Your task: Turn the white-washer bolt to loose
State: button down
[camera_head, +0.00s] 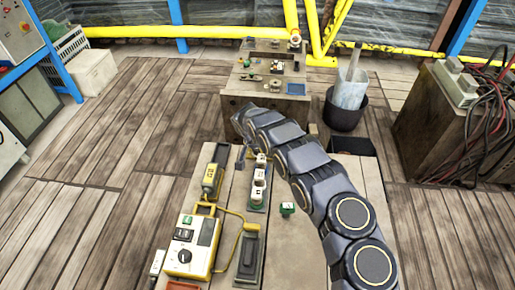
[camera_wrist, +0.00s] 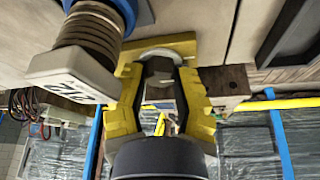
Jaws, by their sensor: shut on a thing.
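In the wrist view, my gripper (camera_wrist: 159,80) has its yellow fingers on both sides of a dark bolt head, the white-washer bolt (camera_wrist: 158,67). A pale washer rim (camera_wrist: 166,53) shows just beyond the head. Beside it stands another bolt with a brown threaded shank (camera_wrist: 88,32), a blue ring (camera_wrist: 128,8) and a pale marked head (camera_wrist: 75,78). In the head view, my arm reaches over the near bench, and its end is small and partly hidden there. The washer colour cannot be read in that view.
The near bench (camera_head: 300,255) holds a yellow-framed control box (camera_head: 190,250), a yellow device (camera_head: 212,175), white-and-green pieces on a dark rail (camera_head: 259,187) and a small green block (camera_head: 287,208). A cluttered far bench (camera_head: 262,105) and black bucket (camera_head: 343,112) stand beyond.

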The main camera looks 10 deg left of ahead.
jog(key=n+y, duration=0.2)
jog(key=n, duration=0.3)
jog(key=shift+d, duration=0.1)
jog(key=n+y, duration=0.1)
jog(key=n, duration=0.1)
jog(key=n+y, duration=0.1)
jog(key=n, duration=0.2)
jog(key=shift+f, duration=0.15)
jog(key=shift+n, duration=0.6)
jog(key=n+g+y, duration=0.1)
jog(key=n, duration=0.1)
jog(key=n+g, duration=0.1)
jog(key=n, duration=0.2)
jog(key=shift+n+y, duration=0.3)
jog(key=shift+y, duration=0.1)
jog(key=n+g, duration=0.1)
jog(key=n, duration=0.3)
jog(key=shift+g, duration=0.4)
jog(key=shift+n+g, duration=0.3)
jog(key=shift+n, duration=1)
